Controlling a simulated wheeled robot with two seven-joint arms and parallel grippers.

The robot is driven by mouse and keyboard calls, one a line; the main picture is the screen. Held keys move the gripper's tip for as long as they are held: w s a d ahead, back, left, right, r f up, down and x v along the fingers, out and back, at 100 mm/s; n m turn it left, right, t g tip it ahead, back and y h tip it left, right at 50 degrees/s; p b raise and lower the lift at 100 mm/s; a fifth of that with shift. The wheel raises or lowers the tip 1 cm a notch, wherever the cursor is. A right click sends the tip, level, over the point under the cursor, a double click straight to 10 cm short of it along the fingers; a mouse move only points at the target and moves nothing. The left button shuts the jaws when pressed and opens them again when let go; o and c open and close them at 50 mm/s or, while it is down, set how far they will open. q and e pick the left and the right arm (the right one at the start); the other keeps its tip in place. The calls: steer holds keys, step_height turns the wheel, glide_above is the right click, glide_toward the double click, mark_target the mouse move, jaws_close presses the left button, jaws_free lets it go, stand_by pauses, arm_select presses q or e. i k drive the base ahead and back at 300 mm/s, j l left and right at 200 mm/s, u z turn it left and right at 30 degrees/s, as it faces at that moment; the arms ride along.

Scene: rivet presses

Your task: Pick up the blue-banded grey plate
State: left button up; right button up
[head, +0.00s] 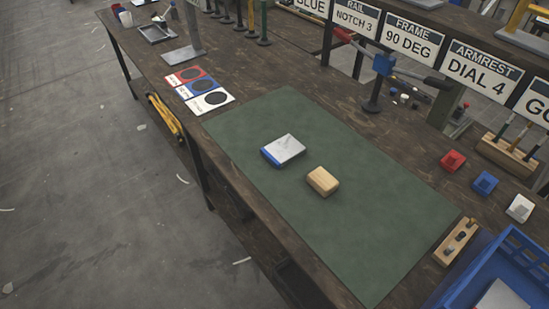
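The blue-banded grey plate (285,149) lies flat on the green mat (355,222) on the dark wooden bench. Its blue band runs along its left, near edge. A small light wooden block (322,181) lies on the mat just to the right of and nearer than the plate, with a narrow gap between them. Neither of my grippers shows in the head view.
Red, blue and white cards with dark discs (198,88) lie beyond the mat. A blue crate (492,270) stands at the lower right. Red, blue and white blocks (485,183) line the right side. Signs (410,38) stand along the back. The mat around the plate is mostly clear.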

mark_target(284, 150)
steer(key=i+j, duration=0.15)
steer(key=j, duration=0.25)
steer(key=i+j, duration=0.15)
steer(key=j, duration=0.25)
steer(key=i+j, duration=0.15)
steer(key=j, duration=0.25)
steer(key=i+j, duration=0.1)
steer(key=j, duration=0.3)
steer(key=i+j, duration=0.15)
steer(key=j, duration=0.2)
steer(key=z, duration=1.6)
